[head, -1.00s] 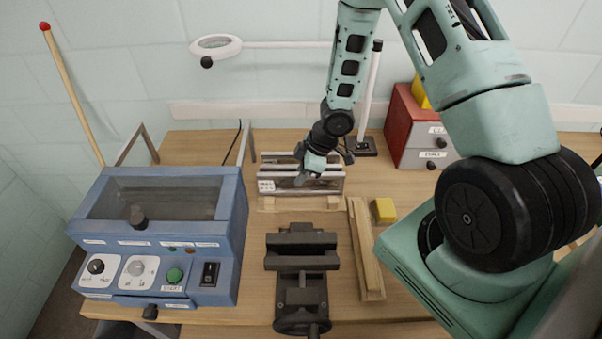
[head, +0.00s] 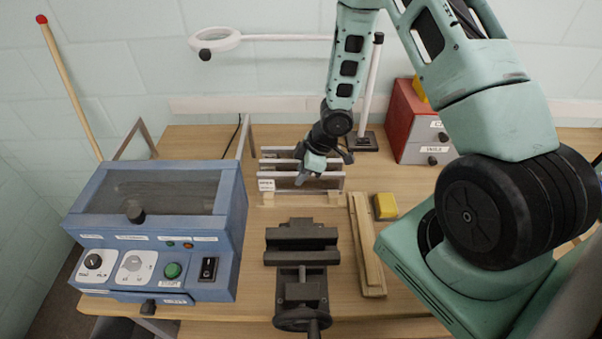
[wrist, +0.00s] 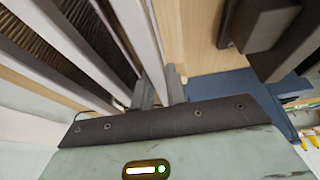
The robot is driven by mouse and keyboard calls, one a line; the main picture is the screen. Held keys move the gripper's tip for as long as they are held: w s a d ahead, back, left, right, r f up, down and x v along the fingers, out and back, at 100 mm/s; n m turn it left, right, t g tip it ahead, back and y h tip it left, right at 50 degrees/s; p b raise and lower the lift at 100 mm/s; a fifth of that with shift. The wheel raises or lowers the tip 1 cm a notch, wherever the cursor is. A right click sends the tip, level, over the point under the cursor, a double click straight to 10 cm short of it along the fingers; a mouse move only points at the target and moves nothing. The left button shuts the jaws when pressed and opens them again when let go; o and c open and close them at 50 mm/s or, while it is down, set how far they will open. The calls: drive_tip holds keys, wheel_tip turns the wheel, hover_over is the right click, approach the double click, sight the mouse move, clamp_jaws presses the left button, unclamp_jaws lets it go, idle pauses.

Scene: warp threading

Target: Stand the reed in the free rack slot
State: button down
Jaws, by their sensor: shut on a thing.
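The rack (head: 268,200) stands on the table at the back centre, with pale wooden feet and light-edged reeds in it. My gripper (head: 301,178) is over the rack, pointing down, with its fingers shut on a reed. In the wrist view, the fingers (wrist: 160,92) close around the pale edge bar of the reed (wrist: 140,45). Other reeds with fine dark dents (wrist: 40,40) stand beside it at the left. The held reed's lower edge and the slot beneath it are hidden, so I cannot tell whether it is seated.
A black vise (head: 301,262) stands in front of the rack. A wooden bar (head: 366,250) and a yellow block (head: 385,206) lie to its right. A blue control box (head: 160,230) is at the left. A lamp post (head: 372,95) and a red-grey drawer box (head: 412,125) stand behind.

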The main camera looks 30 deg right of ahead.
drive_tip(key=shift+f, duration=0.3)
drive_tip(key=c, duration=1.3)
unclamp_jaws()
drive_tip(key=shift+r, duration=0.15)
drive_tip(key=p+v, duration=0.8)
drive_tip(key=v, duration=0.9)
drive_tip(key=shift+r, duration=0.15)
